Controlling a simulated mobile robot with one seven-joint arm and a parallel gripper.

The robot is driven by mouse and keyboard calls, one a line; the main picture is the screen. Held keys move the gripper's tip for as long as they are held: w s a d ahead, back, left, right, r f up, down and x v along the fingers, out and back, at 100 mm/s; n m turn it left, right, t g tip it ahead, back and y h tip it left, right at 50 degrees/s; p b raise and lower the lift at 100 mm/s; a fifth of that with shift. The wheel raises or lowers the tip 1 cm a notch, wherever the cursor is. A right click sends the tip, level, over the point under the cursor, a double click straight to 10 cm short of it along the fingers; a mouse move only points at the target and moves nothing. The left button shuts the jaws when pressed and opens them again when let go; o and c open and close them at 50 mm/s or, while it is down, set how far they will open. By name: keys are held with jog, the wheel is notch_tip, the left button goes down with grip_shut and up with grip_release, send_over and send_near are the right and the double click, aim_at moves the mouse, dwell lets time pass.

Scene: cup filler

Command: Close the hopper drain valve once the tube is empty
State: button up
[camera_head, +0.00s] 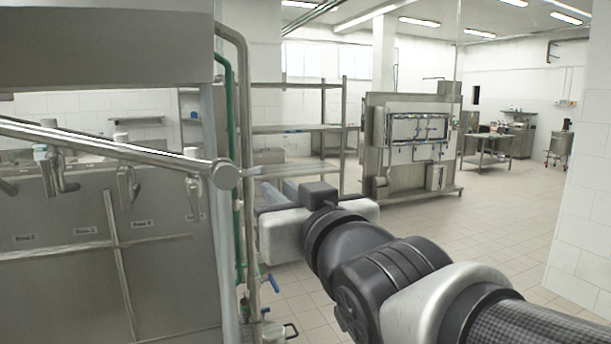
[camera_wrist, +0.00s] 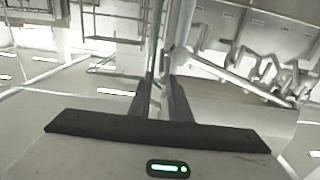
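My gripper (camera_wrist: 161,76) shows in the wrist view with its two dark fingers apart and nothing between them. In the head view its pale body stands just right of the vertical pipes, and its fingertips are hard to make out. A small valve with a blue handle (camera_head: 271,284) sits low on the pipes, below my gripper and apart from it. Another valve with a dark handle (camera_head: 291,331) is lower, at the bottom edge. No label shows which one is the hopper drain valve. I cannot make out a tube or its contents.
The steel filling machine (camera_head: 60,270) with several taps (camera_head: 126,180) fills the left. A steel pipe (camera_head: 247,130) and a green pipe (camera_head: 230,110) run down its right side. Shelving (camera_head: 300,129) and a panel unit (camera_head: 411,155) stand farther back. Tiled floor (camera_head: 500,230) is clear at right.

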aim_at(252, 169)
jog(key=p+x, duration=0.1)
jog(key=x, duration=0.4)
jog(key=p+x, duration=0.1)
jog(key=x, duration=0.5)
jog(key=p+x, duration=0.1)
jog(key=x, duration=0.5)
jog(key=shift+a, duration=0.3)
grip_shut()
